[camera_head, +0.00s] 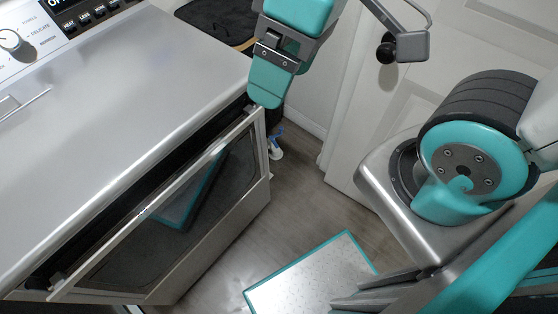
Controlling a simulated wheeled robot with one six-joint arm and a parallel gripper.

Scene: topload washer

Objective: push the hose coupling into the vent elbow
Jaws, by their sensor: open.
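My gripper (268,92) reaches down from the top of the head view, just beyond the upper right corner of the washer's front. Its teal finger overlaps the end of the front door's top edge; I cannot tell whether they touch. It is open, and I see nothing held in it. I cannot make out the hose coupling or the vent elbow. A dark shape (270,116) shows just below the finger, too hidden to name.
The washer (130,75) fills the left side. Its glass front door (180,215) leans out at the top, leaving a dark gap. A small blue-and-white item (276,147) is on the floor behind its corner. A white panelled door (385,90) stands right.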

